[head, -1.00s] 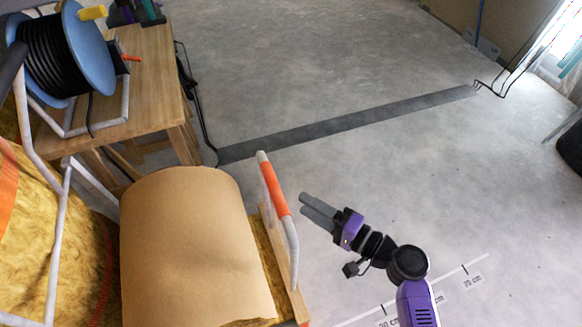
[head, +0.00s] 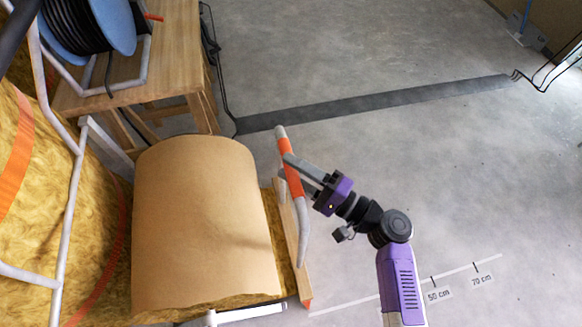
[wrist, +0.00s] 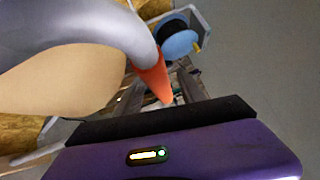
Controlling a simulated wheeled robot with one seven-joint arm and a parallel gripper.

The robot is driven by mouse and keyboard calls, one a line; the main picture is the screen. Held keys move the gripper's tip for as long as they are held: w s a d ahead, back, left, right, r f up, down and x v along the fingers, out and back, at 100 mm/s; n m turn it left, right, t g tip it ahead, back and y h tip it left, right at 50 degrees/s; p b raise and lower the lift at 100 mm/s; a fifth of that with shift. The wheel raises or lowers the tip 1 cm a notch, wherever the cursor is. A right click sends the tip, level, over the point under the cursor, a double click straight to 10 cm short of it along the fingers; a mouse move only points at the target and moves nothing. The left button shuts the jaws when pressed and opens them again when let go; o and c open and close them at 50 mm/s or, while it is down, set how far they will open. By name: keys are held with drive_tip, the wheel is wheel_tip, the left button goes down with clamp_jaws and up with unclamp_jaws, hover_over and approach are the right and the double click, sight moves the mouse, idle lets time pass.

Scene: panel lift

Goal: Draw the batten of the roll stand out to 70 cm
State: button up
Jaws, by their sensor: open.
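The wooden batten (head: 292,245) runs along the right edge of the roll, with a grey bow handle on it. The handle has an orange grip (head: 289,168) and also shows large in the wrist view (wrist: 150,78). My gripper (head: 287,168) is open, and its fingers reach the orange grip, one to each side as far as I can tell. The roll, with brown paper facing (head: 200,210) and yellow wool, lies in the stand at the left.
A floor scale with marks at 50 cm (head: 438,295) and 70 cm (head: 481,280) runs right from the batten. A wooden bench (head: 165,75) holds a blue cable reel (head: 98,25). The floor right of the batten is clear.

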drive_tip(key=shift+a, duration=0.2)
drive_tip(key=shift+c, duration=0.5)
clamp_jaws()
idle(0.9)
